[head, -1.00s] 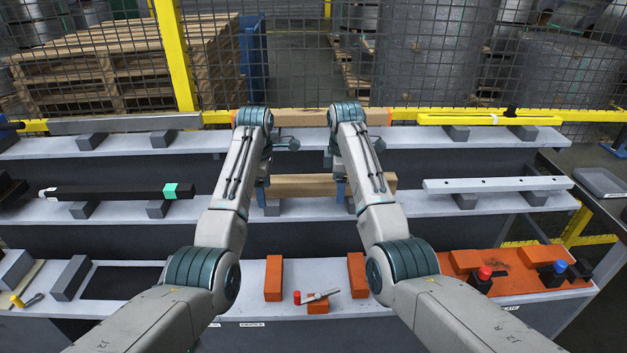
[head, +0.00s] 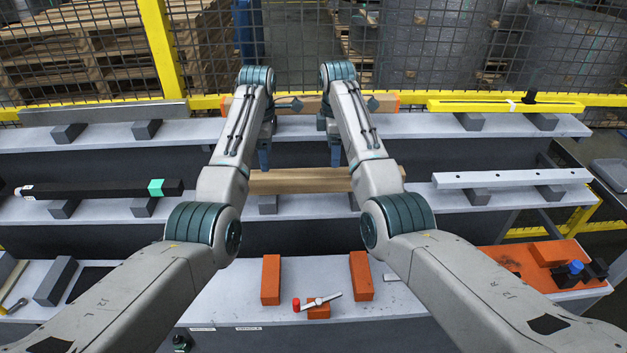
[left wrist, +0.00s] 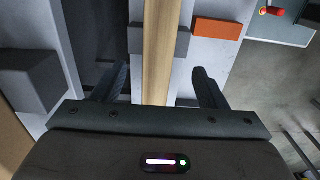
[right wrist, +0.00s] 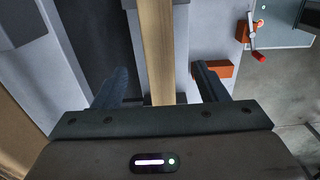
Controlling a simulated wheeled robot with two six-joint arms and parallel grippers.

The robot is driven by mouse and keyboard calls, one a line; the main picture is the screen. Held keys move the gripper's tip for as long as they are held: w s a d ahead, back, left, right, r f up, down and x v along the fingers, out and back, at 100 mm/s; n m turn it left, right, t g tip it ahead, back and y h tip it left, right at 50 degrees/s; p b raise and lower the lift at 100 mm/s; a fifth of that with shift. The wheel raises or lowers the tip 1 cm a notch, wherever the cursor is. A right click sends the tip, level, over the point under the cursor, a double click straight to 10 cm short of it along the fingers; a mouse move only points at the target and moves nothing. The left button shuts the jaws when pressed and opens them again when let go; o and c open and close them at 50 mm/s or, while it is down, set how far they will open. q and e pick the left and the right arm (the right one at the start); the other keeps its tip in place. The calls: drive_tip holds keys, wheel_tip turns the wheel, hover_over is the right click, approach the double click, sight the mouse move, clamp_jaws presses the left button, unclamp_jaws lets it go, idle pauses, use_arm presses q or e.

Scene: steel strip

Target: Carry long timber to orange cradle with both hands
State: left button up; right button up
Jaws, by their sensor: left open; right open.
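A long plain timber (head: 300,181) lies across grey rests on the middle shelf. Two upright orange blocks, the left one (head: 271,280) and the right one (head: 361,276), stand apart on the lowest shelf as a cradle with nothing across them. My left gripper (head: 264,158) and right gripper (head: 335,153) point down over the timber, both open and empty. In the left wrist view the timber (left wrist: 158,45) runs lengthwise between the spread fingers. The right wrist view shows the timber (right wrist: 156,45) likewise. The fingertips appear above it, not touching.
Another timber with orange ends (head: 300,104) lies on the top shelf, partly behind my arms. A black bar (head: 100,189) and a pale drilled bar (head: 510,178) flank the middle timber. A mesh fence stands behind.

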sight(333, 171)
use_arm(q)
wheel_tip(333, 171, down, 10)
drive_tip(key=shift+w+f, duration=0.15)
drive_tip(key=shift+f, duration=0.05)
use_arm(e)
wheel_tip(333, 171, down, 10)
drive_tip(key=shift+w+f, duration=0.15)
drive_tip(key=shift+f, duration=0.1)
use_arm(q)
drive_tip(key=shift+r, duration=0.1)
drive_tip(key=shift+c, duration=1.3)
use_arm(e)
drive_tip(key=shift+r, duration=0.1)
drive_tip(key=shift+c, duration=1.3)
use_arm(q)
clamp_jaws()
use_arm(e)
clamp_jaws()
